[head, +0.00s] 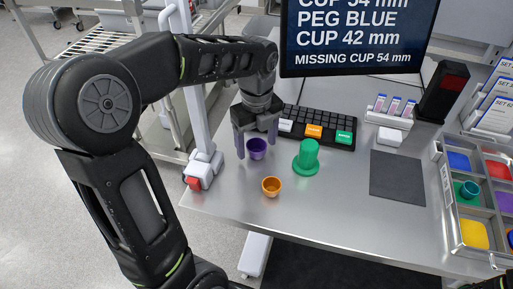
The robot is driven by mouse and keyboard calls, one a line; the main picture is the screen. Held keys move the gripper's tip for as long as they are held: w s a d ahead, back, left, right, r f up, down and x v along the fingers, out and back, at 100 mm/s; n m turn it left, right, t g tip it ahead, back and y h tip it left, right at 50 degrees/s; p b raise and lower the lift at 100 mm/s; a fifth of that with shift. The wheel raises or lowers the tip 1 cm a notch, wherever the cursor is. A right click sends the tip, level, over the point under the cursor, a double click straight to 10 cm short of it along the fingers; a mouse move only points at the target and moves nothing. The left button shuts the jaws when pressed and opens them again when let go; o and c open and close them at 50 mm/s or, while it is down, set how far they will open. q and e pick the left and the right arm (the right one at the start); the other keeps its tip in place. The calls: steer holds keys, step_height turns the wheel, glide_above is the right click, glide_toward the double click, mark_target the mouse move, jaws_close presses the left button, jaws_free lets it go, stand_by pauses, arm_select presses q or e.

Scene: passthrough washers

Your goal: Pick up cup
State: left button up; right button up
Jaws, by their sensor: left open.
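My left gripper (257,146) points down over the steel table with its two fingers apart. A purple cup (257,148) is between or just beside the fingertips; I cannot tell whether they touch it. An orange cup (271,187) stands on the table nearer to me, clear of the gripper. My right gripper does not show.
A green peg (307,158) on a round base stands right of the gripper. A keyboard (317,130), a dark mat (397,178) and the sorting tray (446,205) lie farther right. A monitor (352,38) reads "MISSING CUP 54 mm". The front middle of the table (340,220) is clear.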

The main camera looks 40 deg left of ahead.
arm_select(q)
steer(key=shift+f, duration=0.55)
steer(key=shift+c, duration=0.4)
steer(key=c, duration=1.3)
steer(key=shift+c, duration=0.2)
steer(key=shift+r, duration=0.1)
step_height(320, 180, up, 10)
